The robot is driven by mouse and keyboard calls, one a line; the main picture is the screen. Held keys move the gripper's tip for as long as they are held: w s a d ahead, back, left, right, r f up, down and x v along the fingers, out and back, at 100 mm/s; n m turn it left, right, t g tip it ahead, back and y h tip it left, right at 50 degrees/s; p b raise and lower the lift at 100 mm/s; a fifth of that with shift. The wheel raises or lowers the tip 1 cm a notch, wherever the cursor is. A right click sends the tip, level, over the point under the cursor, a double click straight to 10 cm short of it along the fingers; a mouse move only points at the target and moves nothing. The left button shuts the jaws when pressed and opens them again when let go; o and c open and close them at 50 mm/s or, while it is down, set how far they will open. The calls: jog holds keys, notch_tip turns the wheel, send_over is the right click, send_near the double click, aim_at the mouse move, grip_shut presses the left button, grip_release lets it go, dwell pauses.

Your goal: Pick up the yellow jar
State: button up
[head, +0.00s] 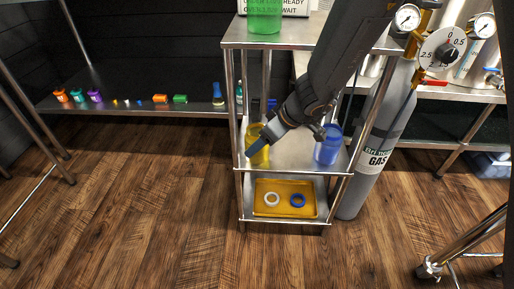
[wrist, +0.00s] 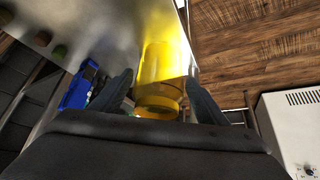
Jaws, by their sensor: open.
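The yellow jar (head: 258,144) stands near the left edge of the cart's middle shelf in the head view. My gripper (head: 260,150) reaches down to it, with a dark finger crossing in front of it and hiding part of it. In the wrist view the see-through yellow jar (wrist: 165,62) lies between the two spread fingers of my gripper (wrist: 160,85). The fingers are open, one on each side of the jar. I cannot tell whether either touches it.
A blue jar (head: 328,146) stands to the right on the same shelf. A yellow tray (head: 285,210) with a white and a blue ring lies below. A green jar (head: 264,16) stands on the top shelf. A grey gas cylinder (head: 377,140) stands close at right. The floor at left is clear.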

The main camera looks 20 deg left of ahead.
jog(key=x, duration=0.3)
jog(key=shift+w+a+f+b, duration=0.1)
jog(key=shift+f+b, duration=0.25)
jog(key=c, duration=0.9)
jog(key=shift+r, duration=0.1)
jog(key=shift+c, duration=0.2)
